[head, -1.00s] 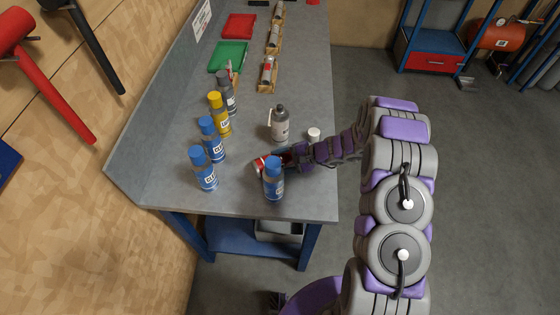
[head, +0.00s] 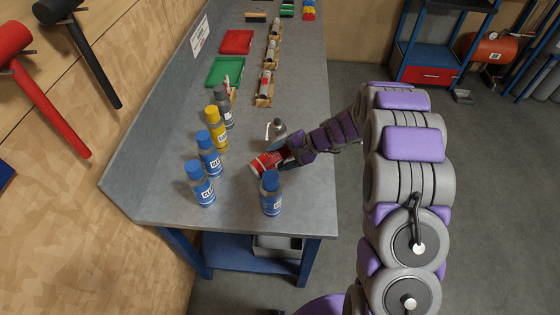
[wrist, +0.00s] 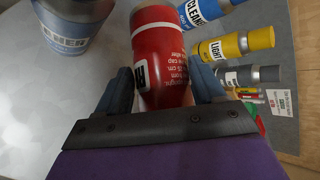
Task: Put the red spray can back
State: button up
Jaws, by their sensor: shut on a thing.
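The red spray can (head: 265,163) is held in my gripper (head: 284,154), tilted, over the front part of the grey workbench. In the wrist view the red can (wrist: 162,55) sits between the two fingers of my gripper (wrist: 166,88), which are shut on it. A row of upright cans stands along the bench's left side: two blue cans (head: 202,185) (head: 208,155), a yellow can (head: 217,130) and a dark grey can (head: 223,106). Another blue can (head: 271,195) stands alone near the front edge. Whether the red can touches the bench cannot be told.
A grey bottle (head: 276,129) stands just behind my gripper, partly hidden. Wooden holders with cans (head: 265,88) line the bench farther back. Green (head: 226,72) and red (head: 237,41) trays lie at the left. The bench's right edge is close to my arm.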

jog(key=shift+w+n+g+h+b, duration=0.15)
jog(key=shift+n+g+h+b, duration=0.15)
jog(key=shift+n+h+b, duration=0.7)
jog(key=n+h, duration=0.1)
jog(key=n, duration=0.2)
jog(key=shift+n+b, duration=0.3)
jog(key=shift+b, duration=0.1)
jog(key=n, duration=0.2)
jog(key=n+t+h+b, duration=0.1)
jog(key=n, duration=0.1)
jog(key=shift+r+h+b, duration=0.2)
jog(key=shift+h+b, duration=0.1)
jog(key=n+t+b, duration=0.1)
jog(key=n, duration=0.1)
jog(key=n+t+b, duration=0.1)
jog(key=n, duration=0.1)
jog(key=shift+d+r, duration=0.2)
jog(key=n+y+b, duration=0.1)
jog(key=n, duration=0.1)
jog(key=shift+d+r+n+t, duration=0.1)
jog(key=shift+n+t, duration=0.2)
jog(key=n, duration=0.1)
jog(key=n+y+b, duration=0.1)
jog(key=shift+d+r+n+b, duration=0.2)
jog(key=shift+r+n+b, duration=0.1)
jog(key=shift+n, duration=0.1)
notch_tip(320, 180, down, 7)
jog(key=shift+r+b, duration=0.15)
jog(key=shift+b, duration=0.2)
